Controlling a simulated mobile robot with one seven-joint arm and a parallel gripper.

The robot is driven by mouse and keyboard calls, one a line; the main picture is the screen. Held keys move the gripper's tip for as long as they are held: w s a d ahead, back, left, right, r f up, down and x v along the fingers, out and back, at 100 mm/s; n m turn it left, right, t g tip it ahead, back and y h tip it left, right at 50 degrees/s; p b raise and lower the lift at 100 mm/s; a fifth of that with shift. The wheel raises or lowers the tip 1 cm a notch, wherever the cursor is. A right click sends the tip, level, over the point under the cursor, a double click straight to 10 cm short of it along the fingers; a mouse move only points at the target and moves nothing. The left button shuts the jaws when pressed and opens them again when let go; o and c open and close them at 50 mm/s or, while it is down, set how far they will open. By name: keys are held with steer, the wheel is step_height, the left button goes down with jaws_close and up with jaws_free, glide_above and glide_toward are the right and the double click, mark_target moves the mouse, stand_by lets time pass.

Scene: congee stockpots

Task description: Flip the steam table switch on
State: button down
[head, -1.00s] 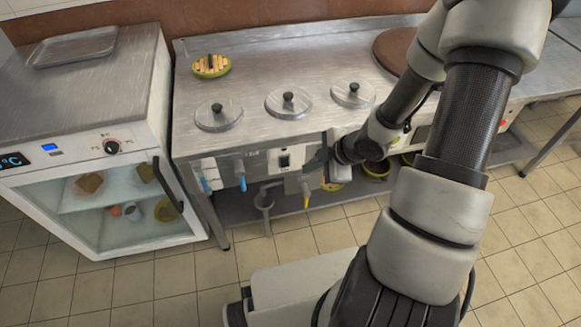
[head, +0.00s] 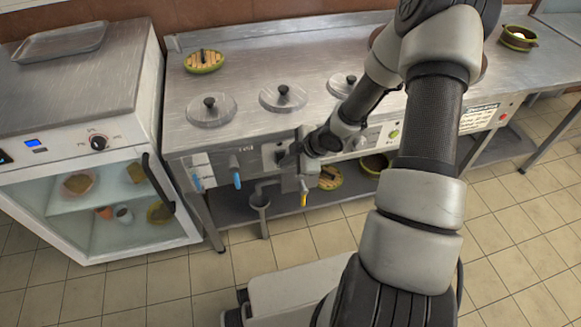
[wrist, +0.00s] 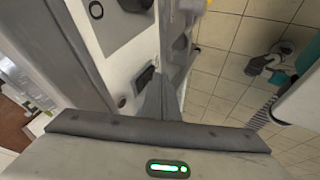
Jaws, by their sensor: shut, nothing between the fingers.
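The steam table (head: 240,125) is a steel counter with three round knobbed lids. On its front panel a pale switch plate with a dark switch (head: 268,152) sits between blue-handled taps and a yellow-tipped tap. My gripper (head: 284,159) is at this plate, partly covering it, with its fingers together and empty. In the wrist view the shut fingers (wrist: 162,78) lie alongside the pale panel, beside a small dark switch-like part (wrist: 145,78). A larger dark control with a round "O" mark (wrist: 97,10) is farther up the panel. I cannot tell whether the fingers touch the switch or which way it is set.
A glass-front cabinet (head: 80,190) with a dial stands at left. A shelf with bowls lies under the counter. The tiled floor (head: 180,285) in front is partly open.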

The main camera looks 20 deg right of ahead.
steer(key=shift+w, duration=0.2)
steer(key=shift+w+f+p, duration=0.1)
steer(key=shift+w+p, duration=0.1)
steer(key=shift+p, duration=0.1)
stand_by(0.3)
